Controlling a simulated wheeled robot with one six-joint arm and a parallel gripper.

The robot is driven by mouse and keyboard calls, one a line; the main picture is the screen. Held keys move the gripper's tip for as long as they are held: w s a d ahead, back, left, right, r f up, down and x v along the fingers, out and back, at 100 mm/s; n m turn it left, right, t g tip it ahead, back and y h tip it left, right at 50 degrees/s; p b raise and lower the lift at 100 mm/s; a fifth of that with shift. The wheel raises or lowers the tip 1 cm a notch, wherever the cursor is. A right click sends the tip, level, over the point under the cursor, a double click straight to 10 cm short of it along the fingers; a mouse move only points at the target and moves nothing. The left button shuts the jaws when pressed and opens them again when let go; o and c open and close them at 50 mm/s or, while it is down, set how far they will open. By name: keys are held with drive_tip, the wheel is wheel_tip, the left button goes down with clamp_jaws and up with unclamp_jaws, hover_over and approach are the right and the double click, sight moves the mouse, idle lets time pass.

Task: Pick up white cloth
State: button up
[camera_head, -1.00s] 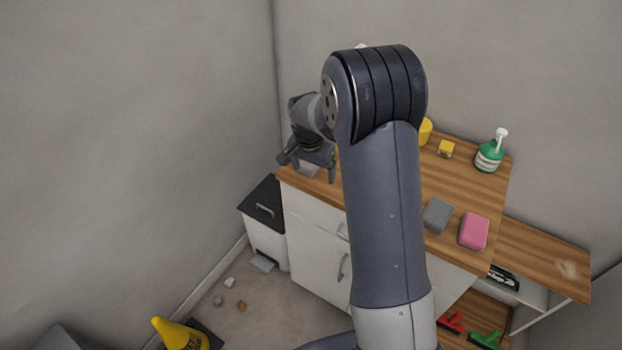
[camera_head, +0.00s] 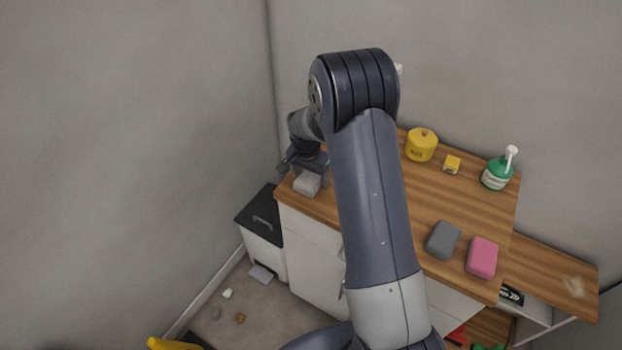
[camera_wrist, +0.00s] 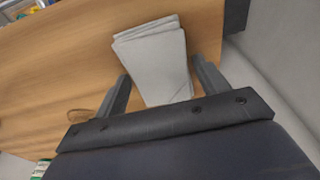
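The white cloth (camera_wrist: 152,52) is a folded, layered stack lying flat on the wooden counter in the wrist view. It also shows in the head view as a pale block (camera_head: 307,184) at the counter's left front corner. My gripper (camera_wrist: 160,70) is open, with one finger on each side of the cloth's near part. A gap shows between the cloth and the left finger; the right finger is close to its edge. Whether either finger touches it I cannot tell. In the head view my gripper (camera_head: 309,174) is at the cloth, partly hidden by my arm.
Walls stand behind and left. A black-topped bin (camera_head: 260,215) stands left of the counter.

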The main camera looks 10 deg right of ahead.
sight(311, 177)
drive_tip(key=c, duration=0.6)
drive_tip(key=shift+c, duration=0.2)
wheel_tip(311, 177, up, 10)
drive_tip(key=b, duration=0.2)
drive_tip(key=o, duration=0.4)
drive_tip(key=c, duration=0.3)
